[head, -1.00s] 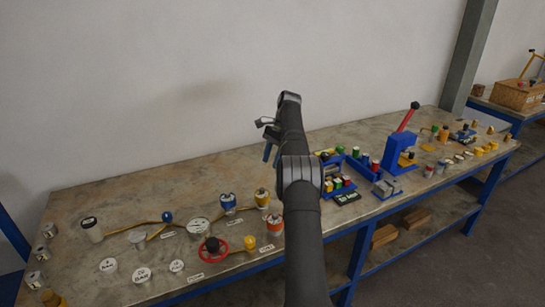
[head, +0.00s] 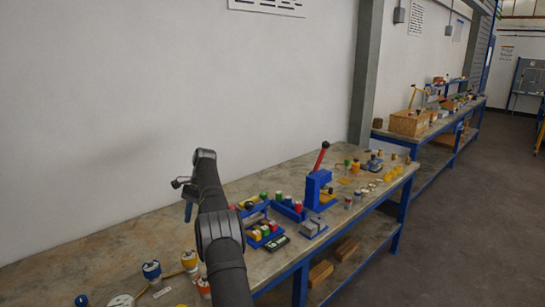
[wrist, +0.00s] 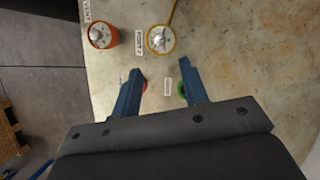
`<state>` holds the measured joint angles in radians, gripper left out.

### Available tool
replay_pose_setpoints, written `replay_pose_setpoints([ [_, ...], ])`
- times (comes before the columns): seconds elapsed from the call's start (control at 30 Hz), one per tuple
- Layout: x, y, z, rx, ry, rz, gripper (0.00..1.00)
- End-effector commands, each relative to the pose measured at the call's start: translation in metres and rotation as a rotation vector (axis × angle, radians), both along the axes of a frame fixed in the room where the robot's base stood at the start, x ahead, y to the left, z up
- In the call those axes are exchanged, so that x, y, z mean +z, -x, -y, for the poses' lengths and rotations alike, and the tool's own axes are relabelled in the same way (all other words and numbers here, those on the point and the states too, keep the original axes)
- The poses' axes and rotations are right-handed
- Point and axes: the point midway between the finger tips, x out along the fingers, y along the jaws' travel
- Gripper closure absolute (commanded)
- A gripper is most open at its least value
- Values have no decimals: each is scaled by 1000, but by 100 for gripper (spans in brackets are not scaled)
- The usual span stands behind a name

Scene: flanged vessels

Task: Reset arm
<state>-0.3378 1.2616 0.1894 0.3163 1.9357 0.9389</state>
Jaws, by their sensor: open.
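My gripper (head: 187,204) is in the head view at the end of my raised arm, above the workbench (head: 95,248). In the wrist view my gripper (wrist: 161,68) has its two blue fingers spread apart with nothing between them. Beyond the fingertips an orange-ringed vessel (wrist: 103,36) and a yellow-ringed vessel (wrist: 161,40) stand on the bench. Small red and green parts show beside the fingers, mostly hidden by them.
A blue press with a red lever (head: 317,187) stands on the bench right of my arm. Blue-topped vessels (head: 152,271) are at lower left. Another bench with a wicker box (head: 409,122) is beyond. A wall is behind.

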Motion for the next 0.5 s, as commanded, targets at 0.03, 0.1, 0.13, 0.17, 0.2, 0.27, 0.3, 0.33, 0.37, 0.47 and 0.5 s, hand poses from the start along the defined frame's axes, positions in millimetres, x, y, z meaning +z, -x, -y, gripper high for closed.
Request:
replay_pose_setpoints([
  [0.03, -4, 2, -1, 1, 1, -3, 60],
  [0.1, -10, 5, -2, 1, 1, -3, 60],
  [0.13, -12, 6, -2, 1, 1, -2, 60],
  [0.17, -17, 7, -3, 1, 1, -3, 60],
  [0.2, -22, 9, -4, 0, 1, -4, 60],
  [0.27, -29, 12, -6, 1, 2, -5, 60],
  [0.3, -34, 14, -7, 1, 1, -3, 60],
  [0.33, -38, 15, -8, 1, 1, -4, 60],
  [0.37, -42, 17, -9, 2, 1, -3, 60],
  [0.47, -58, 22, -12, 2, 1, -4, 60],
  [0.5, -64, 24, -13, 1, 1, -3, 60],
])
